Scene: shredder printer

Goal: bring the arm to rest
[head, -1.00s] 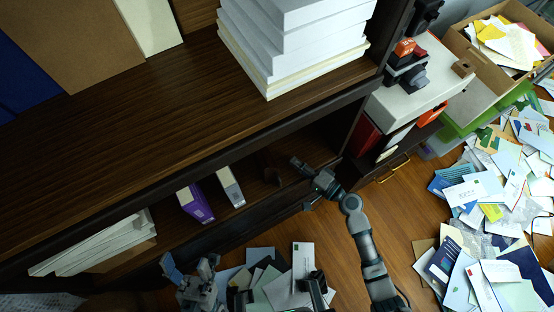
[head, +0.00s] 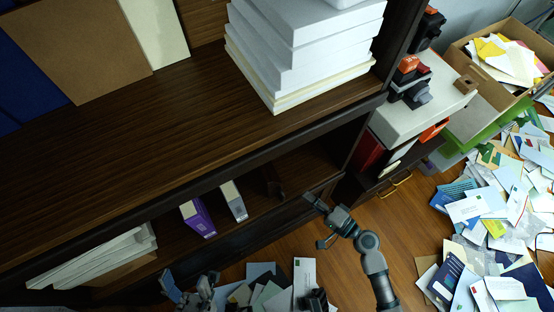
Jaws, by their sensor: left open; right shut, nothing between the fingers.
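My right arm comes up from the bottom right of the head view. Its gripper (head: 318,205) is shut and empty, in front of the lower shelf's opening near the shelf's right end. My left gripper (head: 187,290) is at the bottom edge of the view, left of the middle. It is open and empty, and its lower part is cut off by the frame. Both grippers are apart from the things around them, as far as I can see.
A dark wooden shelf (head: 130,150) fills the left and middle, with a paper stack (head: 300,55) on top. A purple box (head: 197,218) and a grey box (head: 233,200) stand inside below. Envelopes (head: 490,215) litter the floor at right. A cardboard box (head: 480,115) stands at the back right.

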